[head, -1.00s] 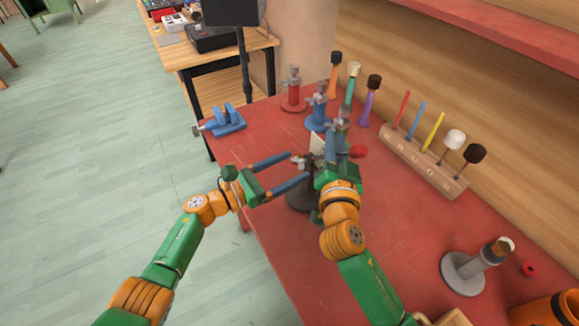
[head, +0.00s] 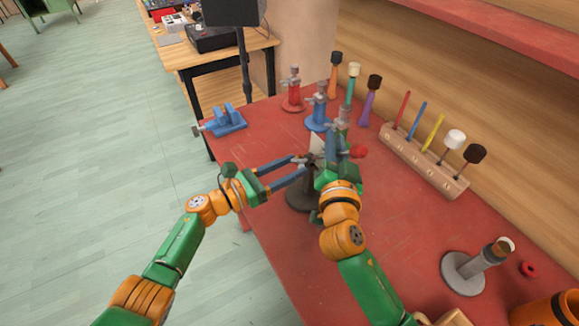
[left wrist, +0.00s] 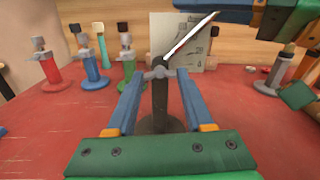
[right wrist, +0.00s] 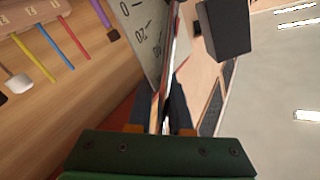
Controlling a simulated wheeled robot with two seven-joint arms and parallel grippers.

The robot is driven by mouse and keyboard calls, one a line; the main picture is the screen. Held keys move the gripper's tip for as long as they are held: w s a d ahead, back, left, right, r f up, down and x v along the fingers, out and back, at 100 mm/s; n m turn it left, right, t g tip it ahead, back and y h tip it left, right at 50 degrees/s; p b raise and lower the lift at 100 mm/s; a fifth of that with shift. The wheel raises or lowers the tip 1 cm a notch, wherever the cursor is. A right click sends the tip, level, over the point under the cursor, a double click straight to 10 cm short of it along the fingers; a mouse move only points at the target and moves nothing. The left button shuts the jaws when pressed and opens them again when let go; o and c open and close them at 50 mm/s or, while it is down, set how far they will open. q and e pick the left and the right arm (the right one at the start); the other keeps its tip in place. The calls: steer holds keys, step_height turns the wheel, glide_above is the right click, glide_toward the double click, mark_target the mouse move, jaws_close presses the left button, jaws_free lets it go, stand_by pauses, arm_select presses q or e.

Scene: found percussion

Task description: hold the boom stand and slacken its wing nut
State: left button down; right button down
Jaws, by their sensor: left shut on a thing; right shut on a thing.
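The boom stand has a dark round base (head: 299,200) and upright post, which stands between my left fingers in the left wrist view (left wrist: 160,108). A grey wing nut (left wrist: 158,73) is at the post's top. My left gripper (head: 300,164) reaches in from the left, its fingertips closed on the wing nut's two sides. A thin boom rod (left wrist: 192,36) slants up from the joint. My right gripper (head: 332,140) is shut on the rod, also seen in the right wrist view (right wrist: 166,112). My right arm hides part of the stand in the head view.
A numbered card (right wrist: 142,35) stands close behind the rod. Red (head: 292,92) and blue (head: 318,110) stands and a blue vise (head: 223,121) are behind. A wooden mallet rack (head: 425,165) is to the right. The red table's front middle is clear.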

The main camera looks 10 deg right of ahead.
arm_select(q)
steer(key=n, duration=1.1)
steer(key=shift+s+n, duration=0.1)
steer(key=shift+n, duration=0.2)
stand_by(0.3)
steer(key=shift+c, duration=1.4)
jaws_free()
steer(key=v, duration=1.2)
